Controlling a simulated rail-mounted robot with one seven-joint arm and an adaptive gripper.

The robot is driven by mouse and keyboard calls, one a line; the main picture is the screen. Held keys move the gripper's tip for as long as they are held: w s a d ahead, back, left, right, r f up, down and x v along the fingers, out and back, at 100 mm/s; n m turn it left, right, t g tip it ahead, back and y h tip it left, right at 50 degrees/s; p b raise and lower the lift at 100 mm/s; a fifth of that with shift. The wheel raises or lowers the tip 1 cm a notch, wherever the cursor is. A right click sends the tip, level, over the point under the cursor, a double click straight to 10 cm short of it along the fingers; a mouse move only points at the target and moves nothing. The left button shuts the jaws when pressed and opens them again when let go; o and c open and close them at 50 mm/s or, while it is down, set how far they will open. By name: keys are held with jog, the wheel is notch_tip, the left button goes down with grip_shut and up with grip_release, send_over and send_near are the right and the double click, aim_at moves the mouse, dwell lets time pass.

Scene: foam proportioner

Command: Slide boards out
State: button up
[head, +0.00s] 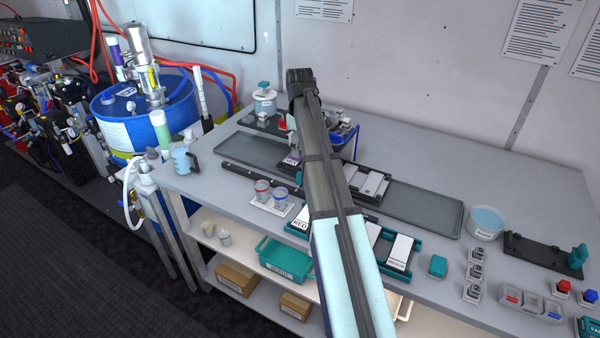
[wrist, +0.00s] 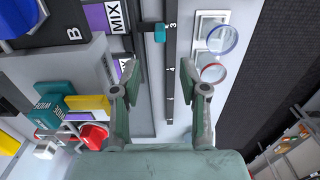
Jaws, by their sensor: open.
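My gripper (wrist: 157,82) is open in the wrist view, with nothing between its fingers. It points down over a dark numbered rail (wrist: 169,105) with a teal slider (wrist: 160,33). Purple MIX labels (wrist: 113,17) lie left of the rail. In the head view my arm hides most of the gripper. White boards (head: 373,184) sit in a black rack on a long grey tray (head: 425,206), right of my arm. More white boards (head: 400,251) lie in a teal frame (head: 416,243) nearer the front, partly behind my arm. The rail (head: 245,180) also shows left of my arm.
Two clear cups, one red-rimmed (head: 262,190) and one blue-rimmed (head: 281,194), stand beside the rail. A blue drum (head: 135,120) is at left. A water bowl (head: 485,223) and black fixture (head: 540,252) stand at right. The back right tabletop is clear.

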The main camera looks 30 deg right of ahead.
aim_at(300, 173)
notch_tip(300, 173, down, 12)
jog(key=p, duration=0.2)
jog(key=shift+r+p, duration=0.25)
jog(key=shift+p, duration=0.15)
grip_shut()
